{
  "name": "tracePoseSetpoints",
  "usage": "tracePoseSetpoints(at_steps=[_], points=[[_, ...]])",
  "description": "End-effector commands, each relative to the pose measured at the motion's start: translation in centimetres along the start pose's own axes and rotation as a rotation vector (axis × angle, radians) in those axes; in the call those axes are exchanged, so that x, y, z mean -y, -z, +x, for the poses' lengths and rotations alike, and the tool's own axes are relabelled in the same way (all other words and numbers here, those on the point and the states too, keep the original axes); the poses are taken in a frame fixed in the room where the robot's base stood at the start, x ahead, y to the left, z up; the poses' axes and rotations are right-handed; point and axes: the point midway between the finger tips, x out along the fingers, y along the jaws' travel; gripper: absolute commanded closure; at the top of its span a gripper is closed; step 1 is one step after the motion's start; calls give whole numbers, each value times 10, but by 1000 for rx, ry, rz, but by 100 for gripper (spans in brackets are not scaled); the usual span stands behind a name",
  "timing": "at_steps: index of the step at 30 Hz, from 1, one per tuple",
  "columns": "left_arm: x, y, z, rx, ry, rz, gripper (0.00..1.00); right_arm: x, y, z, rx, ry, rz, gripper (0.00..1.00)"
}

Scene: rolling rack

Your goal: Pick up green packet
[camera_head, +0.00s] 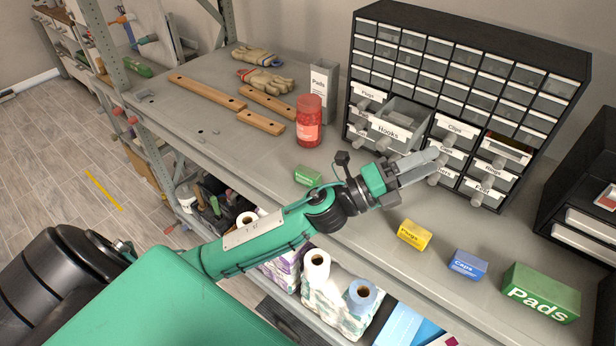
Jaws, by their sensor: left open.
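A small green packet (308,176) lies on the grey shelf top, just behind my left forearm, which runs close in front of it. A larger green box marked Pads (541,293) stands near the front edge at the right. My left gripper (437,162) is open and empty. Its fingers point right, in front of the lower labelled drawers, to the right of the small packet and above and left of the Pads box. My right gripper is out of view.
A black drawer cabinet (468,62) has one drawer, Hooks (388,133), pulled out. A yellow box (413,235) and a blue Caps box (467,265) stand near the front edge. A red jar (308,121), wooden bars (207,92) and gloves (264,80) sit further back.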

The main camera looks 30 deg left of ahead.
Motion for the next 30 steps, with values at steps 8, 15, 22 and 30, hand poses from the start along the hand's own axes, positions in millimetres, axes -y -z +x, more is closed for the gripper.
tracePoseSetpoints(at_steps=[8,15,22,30], points=[[-6,46,10,-598,104,570,47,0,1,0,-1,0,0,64],[-56,26,-30,-1138,52,991,47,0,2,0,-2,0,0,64],[-91,-66,-92,-1664,-156,1249,47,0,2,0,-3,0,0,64],[-74,-180,-155,-2096,-467,1276,47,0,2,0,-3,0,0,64]])
